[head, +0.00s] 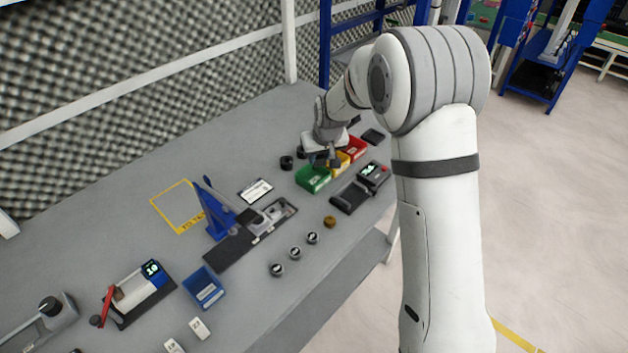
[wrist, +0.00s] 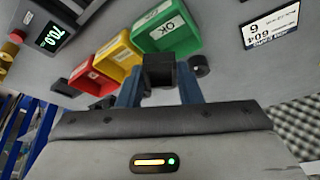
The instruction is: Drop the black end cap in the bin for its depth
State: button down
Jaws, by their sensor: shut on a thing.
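My gripper (head: 326,162) is over the back of the table, beside and partly in front of the bins in the head view. In the wrist view my gripper (wrist: 159,90) has its blue fingers shut on a black end cap (wrist: 158,70). The green bin (head: 313,181) is labelled OK in the wrist view (wrist: 165,40). Next to it are the yellow bin (head: 342,162), also in the wrist view (wrist: 119,58), and the red bin (head: 356,147), also in the wrist view (wrist: 88,78). Their labels are too small to read. The held cap appears just outside the green bin.
A device with a display (head: 373,173) reads 70.0 in the wrist view (wrist: 53,34). A blue press (head: 214,214) and blue bin (head: 204,288) stand nearer.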

jog(key=c, duration=0.9)
grip_release()
jog(key=shift+c, duration=0.2)
jog(key=shift+r, duration=0.1)
jog(key=b+v, duration=0.1)
jog(key=v, duration=0.6)
jog(key=shift+r, duration=0.25)
jog(key=shift+s, duration=0.15)
jog(key=s+d+r+m, duration=0.1)
jog(key=s+d+r, duration=0.2)
jog(key=s+d, duration=0.35)
jog(key=s+d+r+m, duration=0.1)
jog(key=s+d+r, duration=0.35)
jog(key=s, duration=0.35)
jog(key=s+d+f+m, duration=0.1)
jog(key=s+d, duration=0.2)
jog(key=s, duration=0.5)
jog(key=s+d+f+m+g+h, duration=0.1)
jog(key=s+d, duration=0.2)
jog(key=s, duration=0.6)
jog(key=shift+d+h, duration=0.3)
jog(key=shift+d, duration=0.05)
